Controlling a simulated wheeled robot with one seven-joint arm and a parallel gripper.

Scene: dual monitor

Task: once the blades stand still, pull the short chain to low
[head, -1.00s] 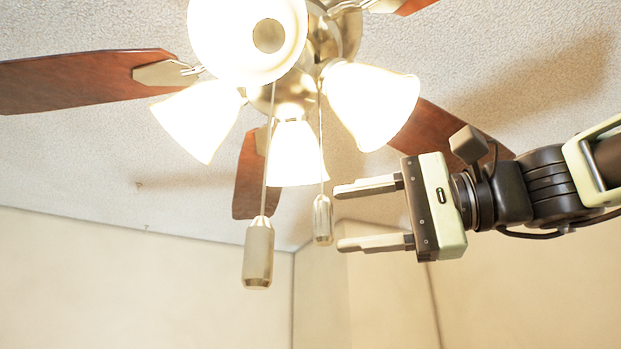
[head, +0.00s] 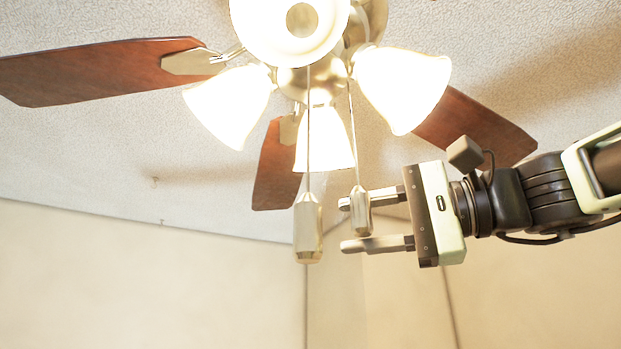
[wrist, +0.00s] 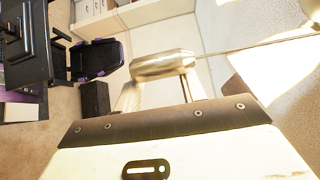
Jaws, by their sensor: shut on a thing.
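The ceiling fan's brown blades (head: 110,70) look sharp and keep the same places relative to the lamp cluster. Two pull chains hang below it. The shorter one ends in a small metal pull (head: 361,212); the longer one ends in a larger, lower pull (head: 308,230) to its left. My gripper (head: 350,225) reaches in from the right and is shut on the short chain's pull, with that pull in front of the upper finger in the head view. The wrist view shows this pull (wrist: 163,66) across the fingertips, its chain running right. The fingers' far contact side is hidden.
Lit glass shades (head: 403,85) hang just above my gripper. The longer pull is close to the left of my fingertips. Below the gripper is open room before the plain wall. The wrist view shows a desk (wrist: 25,45) and a dark chair (wrist: 97,58) far below.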

